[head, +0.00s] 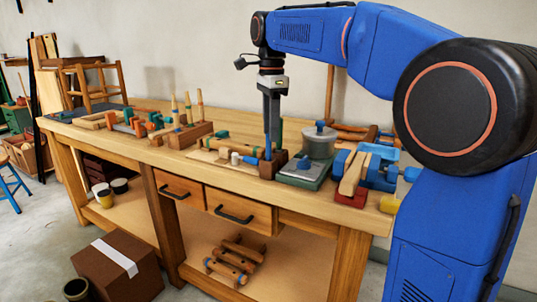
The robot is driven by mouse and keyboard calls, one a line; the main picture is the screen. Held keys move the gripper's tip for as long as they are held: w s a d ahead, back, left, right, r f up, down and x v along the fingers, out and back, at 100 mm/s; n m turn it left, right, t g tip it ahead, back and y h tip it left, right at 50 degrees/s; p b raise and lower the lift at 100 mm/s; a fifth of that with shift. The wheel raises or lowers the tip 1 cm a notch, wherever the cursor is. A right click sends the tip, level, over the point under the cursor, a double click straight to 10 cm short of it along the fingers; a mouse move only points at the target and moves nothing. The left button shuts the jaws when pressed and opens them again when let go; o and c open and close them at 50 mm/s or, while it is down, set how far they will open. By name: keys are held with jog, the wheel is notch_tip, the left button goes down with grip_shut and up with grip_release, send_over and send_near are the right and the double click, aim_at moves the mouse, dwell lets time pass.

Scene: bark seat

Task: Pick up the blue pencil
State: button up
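A thin upright blue piece, which looks like the blue pencil (267,147), stands at a small dark wooden block (272,165) near the front edge of the bench. My gripper (271,140) points straight down over the block, with its dark fingers right at the blue piece. The fingers overlap in this view and hide part of it. I cannot tell whether they are open or shut, or touching it.
The wooden workbench (232,176) is crowded. A grey round tin (318,143) on a green-edged base and a blue vise (378,170) stand to the right. Upright-handled tools (187,105) and clamps (128,122) are to the left. A taped cardboard box (110,272) is on the floor.

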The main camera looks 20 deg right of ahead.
aim_at(269, 145)
jog(key=shift+w+a+f, duration=0.1)
jog(key=shift+a+f, duration=0.05)
jog(key=shift+f, duration=1.25)
jog(key=shift+w+a+f, duration=0.1)
jog(key=shift+f, duration=1.25)
jog(key=shift+c, duration=0.7)
grip_shut()
